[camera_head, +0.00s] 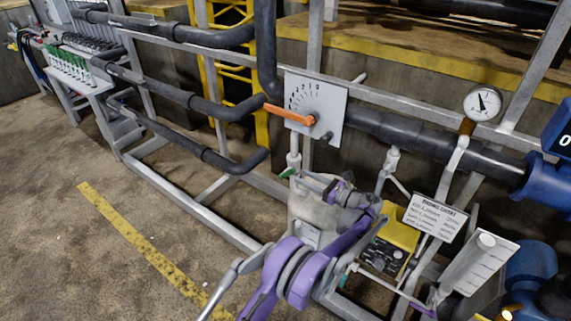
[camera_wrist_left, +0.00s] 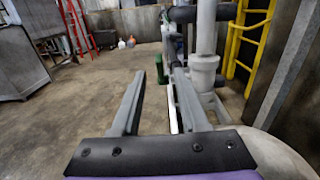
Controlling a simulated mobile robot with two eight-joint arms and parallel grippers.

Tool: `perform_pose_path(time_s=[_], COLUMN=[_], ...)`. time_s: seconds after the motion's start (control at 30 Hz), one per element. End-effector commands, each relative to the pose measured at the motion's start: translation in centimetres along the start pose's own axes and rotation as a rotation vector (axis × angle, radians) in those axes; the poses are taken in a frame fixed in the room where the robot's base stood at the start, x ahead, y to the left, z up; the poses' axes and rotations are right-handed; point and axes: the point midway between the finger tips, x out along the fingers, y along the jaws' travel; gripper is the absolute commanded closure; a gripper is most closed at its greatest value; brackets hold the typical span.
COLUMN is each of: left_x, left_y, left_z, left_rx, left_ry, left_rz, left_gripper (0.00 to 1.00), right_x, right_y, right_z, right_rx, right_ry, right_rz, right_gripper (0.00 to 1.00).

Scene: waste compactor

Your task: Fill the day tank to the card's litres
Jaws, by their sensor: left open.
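My left gripper (camera_head: 318,182) is open and empty beside a pale, rounded tank (camera_head: 318,212); the purple arm partly hides this tank. A small green handle (camera_head: 287,172) is just beyond the fingertips, under a white pipe fitting. In the left wrist view the open fingers (camera_wrist_left: 168,66) point toward a green part (camera_wrist_left: 160,58), with a grey pipe fitting (camera_wrist_left: 204,72) to the right. A white printed card (camera_head: 435,216) hangs right of the arm; I cannot read its figures. A white scale plate (camera_head: 480,262) stands at lower right. My right gripper is not in view.
A dial plate (camera_head: 316,108) with an orange lever (camera_head: 290,114) and a round gauge (camera_head: 482,103) are on the pipework behind. A yellow box (camera_head: 393,240) is right of the arm. Open floor (camera_head: 90,225) lies at left; yellow rails (camera_wrist_left: 248,40) stand behind the pipes.

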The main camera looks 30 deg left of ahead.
Motion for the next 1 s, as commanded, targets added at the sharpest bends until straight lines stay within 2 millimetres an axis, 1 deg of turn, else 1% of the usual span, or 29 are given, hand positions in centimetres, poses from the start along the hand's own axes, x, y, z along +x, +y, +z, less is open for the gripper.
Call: perform_pose_path(time_s=[0.3, 0.5, 0.7, 0.93, 1.0], left_x=[6.0, 8.8, 9.7, 9.7, 9.7], left_y=[0.1, 0.0, 0.0, 0.0, 0.0], left_z=[0.0, 0.0, 0.0, 0.0, 0.0], left_rx=[-0.002, -0.003, -0.003, -0.003, -0.003], left_ry=[0.001, 0.002, 0.002, 0.003, 0.003], left_rz=[0.003, 0.001, -0.001, -0.001, -0.001], left_gripper=[0.56, 0.56, 0.56, 0.56, 0.69], right_x=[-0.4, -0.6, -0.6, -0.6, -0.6], right_y=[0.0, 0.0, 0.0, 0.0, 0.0], right_z=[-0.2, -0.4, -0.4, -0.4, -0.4], right_rx=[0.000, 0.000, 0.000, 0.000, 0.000], right_ry=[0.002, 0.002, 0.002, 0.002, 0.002], right_rz=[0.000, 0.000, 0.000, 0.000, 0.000], right_gripper=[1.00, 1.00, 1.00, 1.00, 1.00])
